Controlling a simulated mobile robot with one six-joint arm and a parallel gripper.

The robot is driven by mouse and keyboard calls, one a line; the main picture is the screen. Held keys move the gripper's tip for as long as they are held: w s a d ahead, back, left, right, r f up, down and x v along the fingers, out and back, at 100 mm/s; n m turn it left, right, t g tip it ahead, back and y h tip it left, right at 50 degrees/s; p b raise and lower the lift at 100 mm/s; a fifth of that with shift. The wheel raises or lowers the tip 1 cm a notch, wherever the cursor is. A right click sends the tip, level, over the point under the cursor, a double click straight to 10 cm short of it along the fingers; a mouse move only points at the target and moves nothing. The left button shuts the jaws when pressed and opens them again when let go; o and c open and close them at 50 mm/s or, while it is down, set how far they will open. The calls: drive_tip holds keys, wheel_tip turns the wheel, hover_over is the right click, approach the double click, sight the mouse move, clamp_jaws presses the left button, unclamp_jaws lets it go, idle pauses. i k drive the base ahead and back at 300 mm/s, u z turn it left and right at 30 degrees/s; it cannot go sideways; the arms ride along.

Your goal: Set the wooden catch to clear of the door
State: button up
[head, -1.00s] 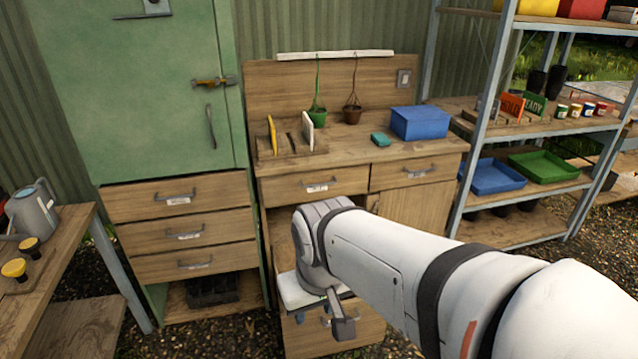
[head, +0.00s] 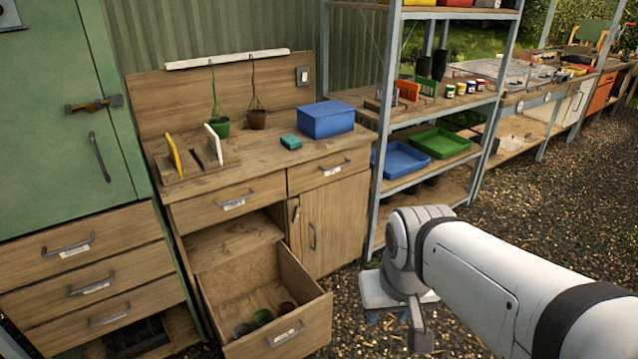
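The wooden catch (head: 294,211) is a small upright piece at the upper left edge of the lower cupboard door (head: 338,226) in the bench. It is too small to tell whether it overlaps the door's edge. The door looks shut and has a grey upright handle (head: 312,237). My gripper (head: 395,318) hangs low over the gravel, to the right of and nearer than the door, apart from it. Its fingers are mostly hidden or too small to tell whether they are open.
An open lower drawer (head: 290,337) with several pots juts out left of the door. A green locker (head: 55,150) with drawers stands at far left. A metal shelf rack (head: 381,150) stands right of the bench. Gravel (head: 540,215) is free on the right.

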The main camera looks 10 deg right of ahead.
sight(298, 209)
drive_tip(key=z, duration=0.15)
drive_tip(key=i, duration=1)
drive_tip(key=z, duration=0.05)
